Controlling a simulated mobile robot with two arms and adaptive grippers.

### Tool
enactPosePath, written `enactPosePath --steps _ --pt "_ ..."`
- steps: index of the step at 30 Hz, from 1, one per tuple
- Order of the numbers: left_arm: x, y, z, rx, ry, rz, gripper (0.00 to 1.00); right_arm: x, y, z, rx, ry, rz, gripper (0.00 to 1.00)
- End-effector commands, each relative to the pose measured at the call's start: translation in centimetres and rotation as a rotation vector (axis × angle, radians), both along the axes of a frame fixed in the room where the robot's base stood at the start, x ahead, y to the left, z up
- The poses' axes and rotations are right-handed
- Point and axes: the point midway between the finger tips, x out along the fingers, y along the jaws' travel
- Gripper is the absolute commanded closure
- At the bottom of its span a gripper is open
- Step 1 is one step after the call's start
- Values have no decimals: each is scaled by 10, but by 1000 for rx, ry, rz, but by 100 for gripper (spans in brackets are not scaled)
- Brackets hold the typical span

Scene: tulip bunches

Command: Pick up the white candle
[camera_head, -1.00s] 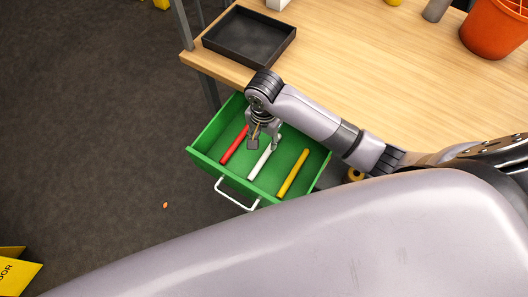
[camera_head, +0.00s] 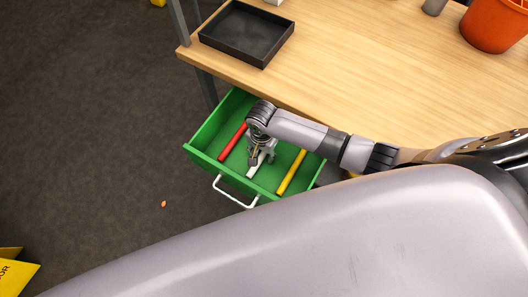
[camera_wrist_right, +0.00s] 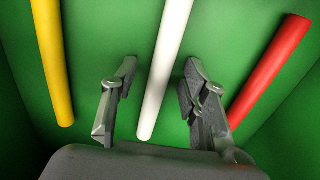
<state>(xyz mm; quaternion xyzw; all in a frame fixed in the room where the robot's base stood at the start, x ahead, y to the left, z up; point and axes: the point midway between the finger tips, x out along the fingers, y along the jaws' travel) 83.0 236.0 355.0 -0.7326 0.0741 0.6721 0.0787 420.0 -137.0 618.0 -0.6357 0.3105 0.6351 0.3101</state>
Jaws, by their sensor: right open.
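The white candle (camera_head: 257,166) lies in the open green drawer (camera_head: 204,165), partly hidden under my right gripper (camera_head: 259,160) in the head view. In the right wrist view the white candle (camera_wrist_right: 166,70) runs between the two open fingers of my right gripper (camera_wrist_right: 157,95), and I see a gap on each side of it. The fingers reach down into the drawer, over the candle. My left gripper is not in view.
A red candle (camera_head: 233,141) and a yellow candle (camera_head: 292,171) lie on either side of the white one. The drawer has a white handle (camera_head: 234,196). A black tray (camera_head: 246,34) and an orange bucket (camera_head: 494,25) stand on the wooden table (camera_head: 350,70).

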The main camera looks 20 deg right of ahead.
Motion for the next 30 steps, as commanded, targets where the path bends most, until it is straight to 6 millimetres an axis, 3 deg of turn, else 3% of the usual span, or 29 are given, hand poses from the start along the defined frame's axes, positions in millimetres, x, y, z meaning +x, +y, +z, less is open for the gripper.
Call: enactPosePath --steps 5,23,30 --pt "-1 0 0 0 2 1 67 0 0 0 1 -1 1 59" --pt "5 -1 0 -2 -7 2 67 0 0 0 1 1 0 99" --pt "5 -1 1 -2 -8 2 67 0 0 0 1 1 1 100"
